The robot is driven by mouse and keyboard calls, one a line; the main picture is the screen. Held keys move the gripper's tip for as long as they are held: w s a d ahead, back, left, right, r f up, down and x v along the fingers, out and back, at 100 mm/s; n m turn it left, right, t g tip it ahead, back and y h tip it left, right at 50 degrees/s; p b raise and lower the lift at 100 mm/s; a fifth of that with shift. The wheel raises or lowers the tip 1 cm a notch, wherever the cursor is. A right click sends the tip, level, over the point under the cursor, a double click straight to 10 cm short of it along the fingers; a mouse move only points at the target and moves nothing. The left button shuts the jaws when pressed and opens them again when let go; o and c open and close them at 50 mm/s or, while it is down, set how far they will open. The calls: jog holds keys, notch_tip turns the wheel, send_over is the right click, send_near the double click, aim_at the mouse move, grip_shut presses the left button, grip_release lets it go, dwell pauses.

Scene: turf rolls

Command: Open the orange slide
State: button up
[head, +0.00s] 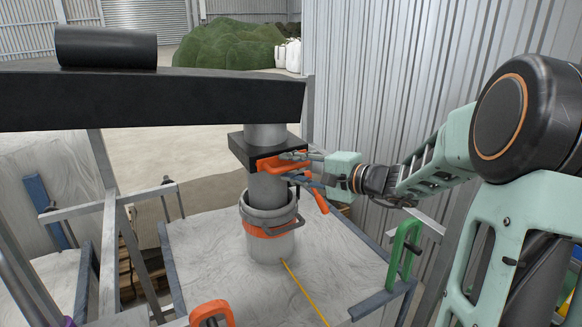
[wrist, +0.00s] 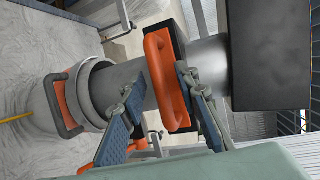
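The orange slide (head: 272,163) sits in a black housing (head: 240,152) around a grey vertical pipe (head: 267,187). Its orange loop handle (wrist: 158,78) faces the wrist camera. My gripper (head: 285,166) reaches in from the right, level with the slide. In the wrist view its two blue-grey fingers (wrist: 163,82) are apart, one on each side of the handle. A gap shows between fingers and handle; whether either finger touches it I cannot tell. The slide appears pushed into the housing.
An orange lever (head: 318,201) hangs close below my gripper. A green handle (head: 404,250) stands at the table's right. A black beam (head: 200,98) crosses above.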

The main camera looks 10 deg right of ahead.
jog(key=shift+w+a, duration=0.1)
grip_shut()
dwell(0.3)
jog(key=s+d+b, duration=0.3)
jog(key=s+b, duration=0.1)
jog(key=s, duration=0.7)
jog(key=shift+d, duration=0.3)
grip_release()
